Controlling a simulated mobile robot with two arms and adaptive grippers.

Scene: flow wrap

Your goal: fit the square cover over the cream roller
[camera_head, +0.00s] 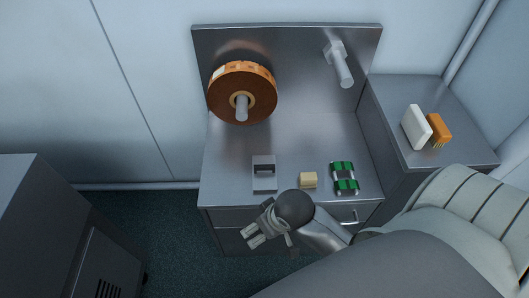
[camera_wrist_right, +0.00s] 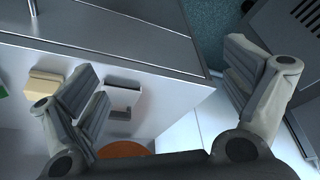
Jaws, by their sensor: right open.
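The cream roller (camera_head: 308,180) looks like a small pale block lying on the metal bench, near its front edge. A grey, squarish piece with a dark opening (camera_head: 264,172), likely the square cover, lies to its left, apart from it. My right gripper (camera_head: 254,236) is in front of the bench edge, below the grey piece, open and empty. In the right wrist view its fingers (camera_wrist_right: 165,65) are spread wide. There the cream block (camera_wrist_right: 44,86) and the grey piece (camera_wrist_right: 121,86) show by the left finger, which partly overlaps the cream block. My left gripper is not in view.
A green and dark piece (camera_head: 344,178) lies right of the cream roller. A brown-orange roll (camera_head: 242,90) sits on a spindle of the back panel, with a bare spindle (camera_head: 339,66) at right. A side cabinet (camera_head: 452,151) holds a white block (camera_head: 416,127) and an orange one (camera_head: 438,129).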

